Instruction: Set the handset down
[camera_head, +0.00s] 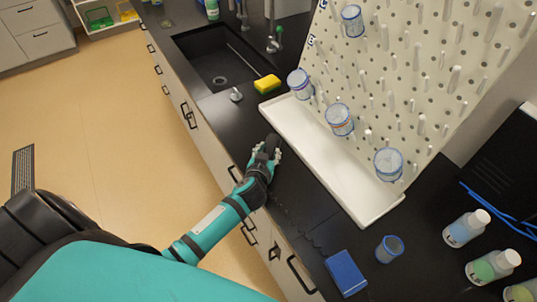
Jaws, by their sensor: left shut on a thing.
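My left gripper (272,148) is at the end of the teal arm, over the near edge of the black counter (292,206), just left of the white drip tray. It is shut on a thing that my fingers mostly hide. I take it for the handset, but its shape cannot be made out. I cannot tell whether it touches the counter. No other handset shows. My right gripper is not in view.
A pegboard (437,85) with several glass jars stands behind the white tray (312,150). A yellow sponge (267,84) lies by the sink (222,62). A blue box (345,273), a blue cup (390,249) and capped bottles (465,229) stand at the lower right. Counter below the gripper is clear.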

